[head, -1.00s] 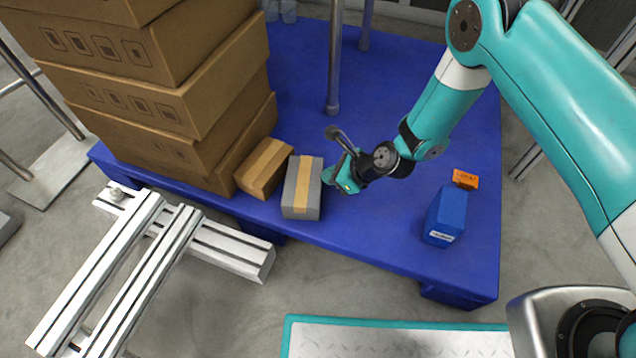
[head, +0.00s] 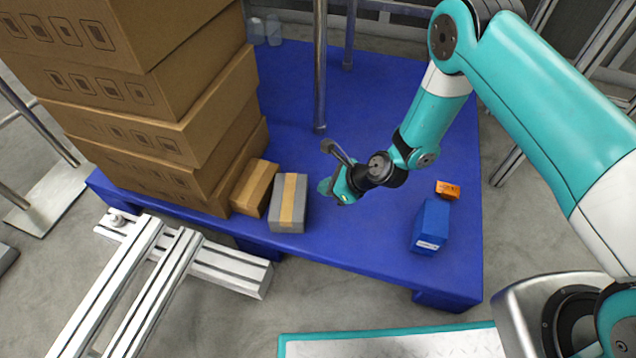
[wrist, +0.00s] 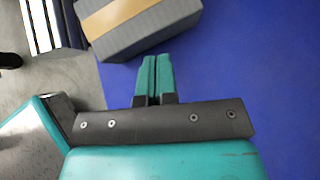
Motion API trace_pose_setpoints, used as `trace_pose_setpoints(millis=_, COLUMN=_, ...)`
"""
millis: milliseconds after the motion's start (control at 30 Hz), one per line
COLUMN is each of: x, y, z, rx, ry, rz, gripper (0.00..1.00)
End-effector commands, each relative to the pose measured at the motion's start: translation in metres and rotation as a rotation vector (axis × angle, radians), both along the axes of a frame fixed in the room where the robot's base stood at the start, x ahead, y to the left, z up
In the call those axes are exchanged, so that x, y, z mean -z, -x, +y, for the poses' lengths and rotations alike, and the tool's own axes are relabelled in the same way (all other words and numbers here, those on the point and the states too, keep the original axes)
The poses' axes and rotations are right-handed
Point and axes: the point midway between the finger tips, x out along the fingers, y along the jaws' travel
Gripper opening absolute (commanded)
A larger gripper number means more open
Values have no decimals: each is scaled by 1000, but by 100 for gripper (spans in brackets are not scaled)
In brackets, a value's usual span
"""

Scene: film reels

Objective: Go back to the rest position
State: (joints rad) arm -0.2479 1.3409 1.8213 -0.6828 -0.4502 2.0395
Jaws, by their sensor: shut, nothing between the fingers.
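My gripper (head: 336,190) is above the blue platform (head: 340,245) in the head view, just right of a grey box with a tan tape band (head: 290,203). In the wrist view its two teal fingers (wrist: 153,80) are together with nothing between them. The grey box (wrist: 150,35) lies ahead of the fingertips there, apart from them as far as I can tell. My teal arm reaches in from the right.
A tall stack of brown cartons (head: 190,120) and a small brown box (head: 254,187) stand at left. A blue box (head: 430,226) and an orange box (head: 447,190) are at right. Metal posts (head: 320,70) rise behind. Aluminium rails (head: 130,290) lie front left.

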Motion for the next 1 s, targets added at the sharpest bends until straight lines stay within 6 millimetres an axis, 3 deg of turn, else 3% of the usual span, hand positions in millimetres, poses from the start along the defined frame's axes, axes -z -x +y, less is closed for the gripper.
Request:
trace_pose_setpoints(millis=33, x=-15, y=2, z=-6, rx=1, ry=-1, rz=2, gripper=0)
trace_pose_setpoints(millis=200, x=-31, y=8, z=-17, rx=-8, ry=-1, rz=1, gripper=0)
trace_pose_setpoints(millis=700, x=-43, y=10, z=-21, rx=-40, ry=4, rz=-16, gripper=0)
trace_pose_setpoints(millis=767, x=-57, y=7, z=-19, rx=-86, ry=17, rz=-47, gripper=0)
trace_pose_setpoints(millis=867, x=-100, y=1, z=-15, rx=-228, ry=61, rz=-144, gripper=0)
trace_pose_setpoints(millis=1000, x=-182, y=5, z=-14, rx=-531, ry=151, rz=-337, gripper=0)
